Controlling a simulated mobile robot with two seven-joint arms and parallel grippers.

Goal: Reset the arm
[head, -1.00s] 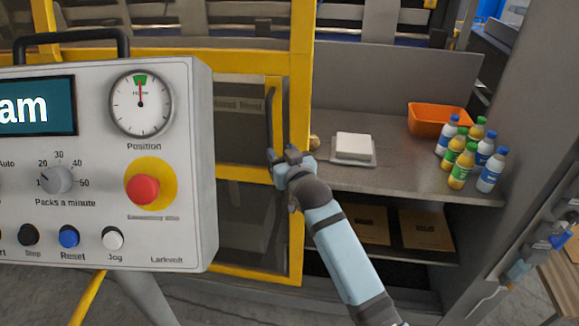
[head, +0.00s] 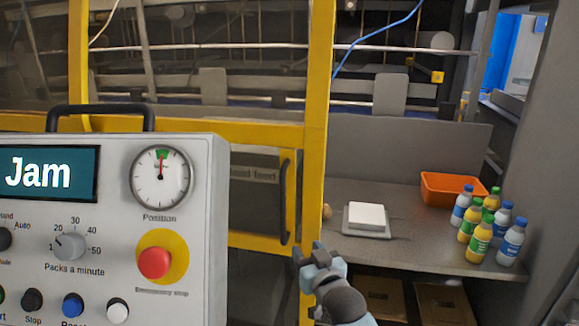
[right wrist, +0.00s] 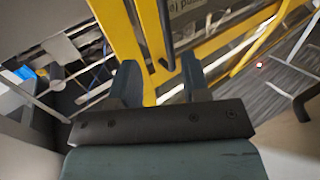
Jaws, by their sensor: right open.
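My right gripper (head: 320,256) is low in the head view, in front of the yellow guard frame and just below and right of the door's dark handle (head: 284,203). It is open and nothing shows between its fingers. In the right wrist view its two fingers (right wrist: 160,82) stand apart, with yellow frame bars beyond them. The control panel (head: 205,240) is at the left, with a screen reading "Jam", a position dial (head: 160,177), a red emergency stop (head: 154,262) and a blue reset button (head: 73,304). My left gripper is out of view.
A grey shelf (head: 420,235) at the right holds a white block on a small plate (head: 366,235), an orange bin (head: 452,188) and several bottles (head: 478,241). Boxes (head: 440,303) lie below it. A yellow post (head: 317,130) stands beside my right gripper.

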